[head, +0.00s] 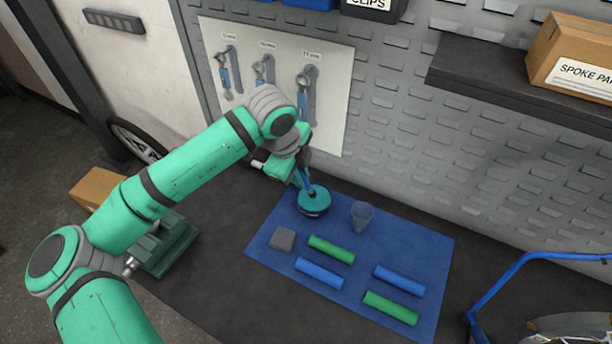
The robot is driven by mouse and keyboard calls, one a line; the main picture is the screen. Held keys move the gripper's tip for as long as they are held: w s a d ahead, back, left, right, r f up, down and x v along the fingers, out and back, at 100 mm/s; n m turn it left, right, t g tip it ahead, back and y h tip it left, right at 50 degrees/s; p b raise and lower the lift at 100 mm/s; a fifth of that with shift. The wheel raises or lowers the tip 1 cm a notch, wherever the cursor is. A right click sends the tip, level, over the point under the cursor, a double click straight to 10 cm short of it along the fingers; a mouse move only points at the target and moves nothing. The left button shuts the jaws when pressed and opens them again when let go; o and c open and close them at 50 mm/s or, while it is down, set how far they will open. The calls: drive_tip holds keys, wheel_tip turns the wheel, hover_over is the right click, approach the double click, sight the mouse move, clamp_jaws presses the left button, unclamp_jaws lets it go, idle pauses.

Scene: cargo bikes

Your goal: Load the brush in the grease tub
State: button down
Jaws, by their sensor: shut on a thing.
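The grease tub (316,208), a round dark-rimmed container with teal content, sits at the back left of the blue mat. My gripper (301,174) is above the tub, pointing down, and is shut on the brush (307,184). The brush shows as a thin blue handle, slanting down to the tub. Its lower end meets the teal surface in the picture; I cannot tell how deep it is. The fingertips are small and partly hidden by my wrist.
A clear cup (361,216) stands right of the tub. A green vise (165,246) is at left. A blue frame (500,279) is at right.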

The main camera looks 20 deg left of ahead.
drive_tip(key=shift+w+d+f, duration=0.1)
drive_tip(key=shift+d+f, duration=0.05)
drive_tip(key=shift+d, duration=0.15)
drive_tip(key=shift+w+f, duration=0.2)
drive_tip(key=shift+d, duration=0.3)
drive_tip(key=shift+s+a+f, duration=0.2)
drive_tip(key=shift+s+a, duration=0.1)
drive_tip(key=shift+a, duration=0.25)
drive_tip(key=shift+d, duration=0.1)
drive_tip(key=shift+d, duration=0.15)
drive_tip(key=shift+w+f, duration=0.1)
drive_tip(key=shift+w, duration=0.15)
drive_tip(key=shift+d, duration=0.15)
